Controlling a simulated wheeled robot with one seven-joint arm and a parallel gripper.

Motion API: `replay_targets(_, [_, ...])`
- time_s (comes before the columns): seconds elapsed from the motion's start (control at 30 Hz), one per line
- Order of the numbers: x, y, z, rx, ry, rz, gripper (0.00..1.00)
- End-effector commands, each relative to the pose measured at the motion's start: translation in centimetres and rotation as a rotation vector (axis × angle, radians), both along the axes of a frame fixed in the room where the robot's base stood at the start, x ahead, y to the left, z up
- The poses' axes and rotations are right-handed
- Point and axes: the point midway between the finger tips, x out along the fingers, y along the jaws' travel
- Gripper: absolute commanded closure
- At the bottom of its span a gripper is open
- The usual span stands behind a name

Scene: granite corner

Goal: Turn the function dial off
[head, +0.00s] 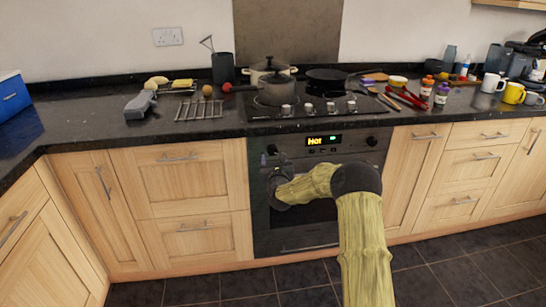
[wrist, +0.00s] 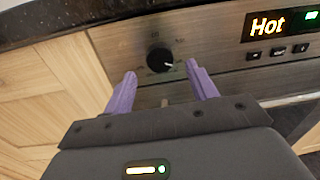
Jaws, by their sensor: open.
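The oven (head: 260,235) is built into the wooden cabinets, and its lit display (head: 324,140) reads "Hot". In the wrist view the display (wrist: 282,24) shows at the upper right. A black round dial (wrist: 160,60) with a pale pointer mark sits on the panel left of the display; its lettering is too small to read. A second black dial (head: 372,141) is at the panel's right end. My gripper (wrist: 160,80) is open, its purple fingers apart and just below the left dial, one to each side, with nothing between them. In the head view, my arm partly covers the oven front.
The black worktop edge (wrist: 50,20) overhangs above the panel. Small buttons (wrist: 277,53) lie under the display. The oven's door handle (wrist: 165,101) is below the dial, largely hidden by my gripper. A hob (head: 305,105) with pans is above the oven.

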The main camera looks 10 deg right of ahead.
Motion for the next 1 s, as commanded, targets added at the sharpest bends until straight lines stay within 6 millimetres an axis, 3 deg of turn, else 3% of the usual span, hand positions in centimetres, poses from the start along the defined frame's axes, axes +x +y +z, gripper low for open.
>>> replay_targets(0.3, [2.8, -0.2, 0.0, 0.001, -0.001, 0.0, 0.43])
replay_targets(0.63, [3.0, -0.2, 0.0, 0.0, 0.0, 0.0, 0.43])
replay_targets(0.87, [3.0, -0.2, 0.0, 0.0, 0.0, 0.0, 0.87])
replay_targets(1.0, [3.0, -0.2, 0.0, -0.001, -0.001, 0.0, 0.87])
